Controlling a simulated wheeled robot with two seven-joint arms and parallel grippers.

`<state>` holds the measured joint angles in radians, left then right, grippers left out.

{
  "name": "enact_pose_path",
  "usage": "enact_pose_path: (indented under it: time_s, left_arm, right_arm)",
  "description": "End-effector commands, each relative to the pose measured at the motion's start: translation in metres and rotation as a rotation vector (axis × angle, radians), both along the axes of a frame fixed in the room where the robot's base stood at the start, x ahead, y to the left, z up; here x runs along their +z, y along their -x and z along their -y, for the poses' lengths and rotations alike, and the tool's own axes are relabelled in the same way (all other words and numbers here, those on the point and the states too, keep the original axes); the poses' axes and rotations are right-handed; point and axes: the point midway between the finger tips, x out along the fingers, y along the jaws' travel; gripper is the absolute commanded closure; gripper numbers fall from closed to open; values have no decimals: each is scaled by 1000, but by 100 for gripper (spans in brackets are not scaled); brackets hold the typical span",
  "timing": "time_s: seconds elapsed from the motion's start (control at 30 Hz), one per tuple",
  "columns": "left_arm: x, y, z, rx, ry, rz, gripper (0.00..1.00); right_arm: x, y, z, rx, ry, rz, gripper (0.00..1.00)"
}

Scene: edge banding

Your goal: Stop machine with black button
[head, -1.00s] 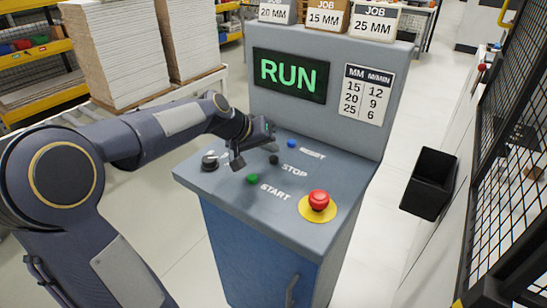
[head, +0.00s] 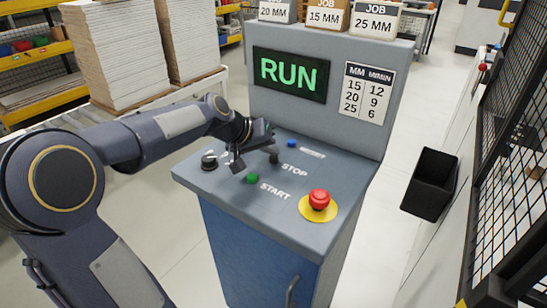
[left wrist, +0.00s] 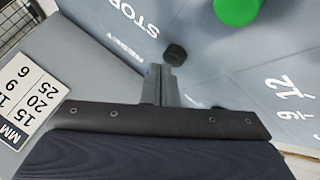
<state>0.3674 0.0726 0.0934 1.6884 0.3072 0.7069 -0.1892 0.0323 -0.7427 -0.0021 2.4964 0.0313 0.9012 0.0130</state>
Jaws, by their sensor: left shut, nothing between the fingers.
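The black STOP button (head: 273,159) sits on the sloped grey panel, beside the white word STOP. It also shows in the left wrist view (left wrist: 175,53), just beyond my fingertips. My left gripper (left wrist: 161,72) is shut and empty, with its fingers pointing at the panel close to the black button. In the head view my left gripper (head: 270,147) is over the button and partly covers it. I cannot tell whether they touch. The machine's screen (head: 290,73) shows RUN in green. My right gripper is not in view.
A green START button (head: 252,178), a blue RESET button (head: 291,143), a dark knob (head: 209,160) and a red emergency button (head: 319,199) on a yellow disc share the panel. A black bin (head: 430,184) is at the right. Job boxes (head: 327,17) stand on top.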

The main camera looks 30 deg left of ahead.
Motion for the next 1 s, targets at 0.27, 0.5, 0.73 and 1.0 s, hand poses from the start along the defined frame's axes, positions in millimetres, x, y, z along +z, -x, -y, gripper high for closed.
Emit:
enact_pose_path:
  time_s: [0.27,0.5,0.73,1.0]
  left_arm:
    - [-4,0,0,0,0,0,100]
    - [-7,0,0,-1,0,-1,100]
    - [-8,0,0,-1,0,-1,100]
    - [-6,0,0,-1,0,-2,100]
  right_arm:
    - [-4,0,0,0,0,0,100]
    - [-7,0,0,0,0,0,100]
    - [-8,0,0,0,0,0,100]
    - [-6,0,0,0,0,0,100]
